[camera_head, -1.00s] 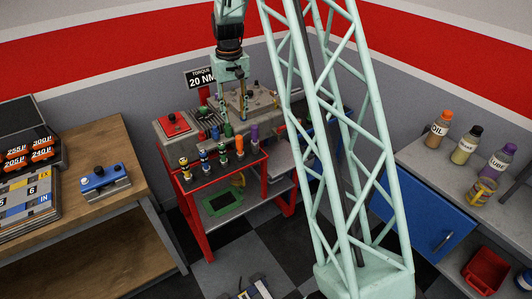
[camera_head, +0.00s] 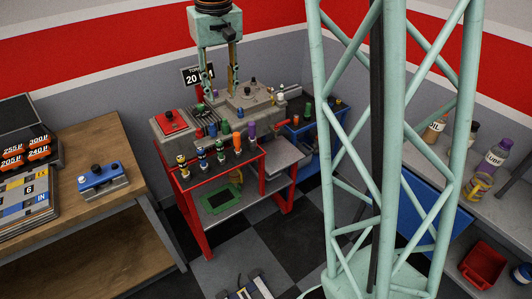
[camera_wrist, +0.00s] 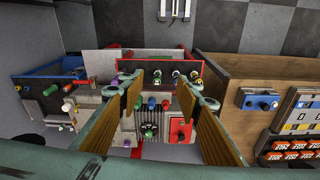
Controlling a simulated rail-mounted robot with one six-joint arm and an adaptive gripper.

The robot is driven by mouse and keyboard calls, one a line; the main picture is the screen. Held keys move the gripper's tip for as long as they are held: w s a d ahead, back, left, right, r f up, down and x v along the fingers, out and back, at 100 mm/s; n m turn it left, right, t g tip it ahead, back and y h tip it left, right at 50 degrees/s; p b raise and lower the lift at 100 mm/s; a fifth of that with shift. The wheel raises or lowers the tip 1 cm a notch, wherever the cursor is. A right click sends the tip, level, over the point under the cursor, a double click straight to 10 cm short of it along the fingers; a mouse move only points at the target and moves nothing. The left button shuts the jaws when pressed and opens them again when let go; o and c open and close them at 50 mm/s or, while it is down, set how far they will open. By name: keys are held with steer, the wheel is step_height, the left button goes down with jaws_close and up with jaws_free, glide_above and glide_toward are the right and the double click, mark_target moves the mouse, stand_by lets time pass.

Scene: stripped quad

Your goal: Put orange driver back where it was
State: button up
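The orange driver (camera_head: 237,141) stands upright in the row of drivers along the front of the red rack (camera_head: 211,180) in the head view, between a green-handled driver (camera_head: 221,152) and a purple one (camera_head: 252,132). In the wrist view I cannot make it out; a finger covers that part of the row. My gripper (camera_head: 218,92) is above and behind the row, over the grey bench machine. Its fingers are spread apart with nothing between them; the wrist view also shows the open gripper (camera_wrist: 164,90) above the bench.
The grey machine (camera_head: 258,98) with a red panel (camera_head: 171,119) stands behind the rack. A wooden bench (camera_head: 75,165) with a blue tool (camera_head: 103,181) is left. My lattice column blocks part of the right side.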

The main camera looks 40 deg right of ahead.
steer(key=s+a+r+t, duration=0.1)
steer(key=s+a+r, duration=0.4)
steer(key=s, duration=0.5)
steer(key=s+a+r, duration=0.3)
steer(key=s+r, duration=0.3)
steer(key=s, duration=0.4)
steer(key=s+a, duration=0.2)
steer(key=s, duration=0.8)
steer(key=s+a+n+t, duration=0.1)
steer(key=s+a, duration=0.1)
steer(key=s, duration=0.9)
steer(key=shift+a+f+n, duration=0.25)
steer(key=shift+a+n, duration=0.05)
steer(key=shift+a, duration=0.05)
step_height(320, 180, down, 7)
steer(key=b, duration=0.7)
steer(key=shift+t, duration=0.3)
steer(key=shift+f, duration=0.1)
